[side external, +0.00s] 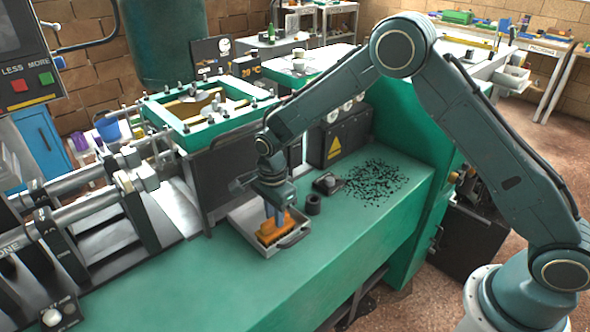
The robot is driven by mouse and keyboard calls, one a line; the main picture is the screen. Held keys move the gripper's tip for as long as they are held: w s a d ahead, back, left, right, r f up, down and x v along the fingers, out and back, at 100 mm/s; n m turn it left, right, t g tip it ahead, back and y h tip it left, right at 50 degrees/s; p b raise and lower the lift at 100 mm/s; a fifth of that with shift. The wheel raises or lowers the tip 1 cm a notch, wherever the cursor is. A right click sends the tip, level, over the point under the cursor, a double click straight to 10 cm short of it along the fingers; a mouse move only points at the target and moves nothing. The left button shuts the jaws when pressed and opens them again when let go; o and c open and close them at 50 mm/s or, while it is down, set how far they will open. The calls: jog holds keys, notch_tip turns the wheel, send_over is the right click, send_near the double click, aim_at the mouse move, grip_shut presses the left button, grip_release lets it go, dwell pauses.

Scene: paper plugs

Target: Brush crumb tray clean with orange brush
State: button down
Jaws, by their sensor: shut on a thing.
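The crumb tray (243,217) is a shallow light-grey metal tray on the green machine bench, just left of centre, with a handle at its right end. The orange brush (275,232) is over the tray's right part, bristles down. My gripper (276,208) reaches down from above and is shut on the brush. My gripper and the brush hide part of the tray floor. I cannot tell whether the bristles touch it or whether crumbs lie in it.
Dark crumbs (377,182) are scattered on the green bench top (340,238) to the right. A black ring (313,204) and a small dark block (327,184) stand between them and the tray. A dark box with a warning sign (338,138) stands behind. The front bench top is clear.

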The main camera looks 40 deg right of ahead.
jog(key=shift+a, duration=0.15)
jog(key=shift+d+r, duration=0.1)
jog(key=shift+d, duration=1.6)
jog(key=shift+a+r, duration=0.15)
jog(key=shift+a, duration=0.05)
jog(key=shift+a+r, duration=0.4)
jog(key=shift+a, duration=0.25)
jog(key=shift+r, duration=0.1)
jog(key=shift+s+r, duration=0.35)
jog(key=shift+r, duration=0.45)
jog(key=shift+s+r, duration=0.3)
jog(key=shift+r, duration=0.5)
jog(key=shift+s+r, duration=0.35)
jog(key=shift+r, duration=0.45)
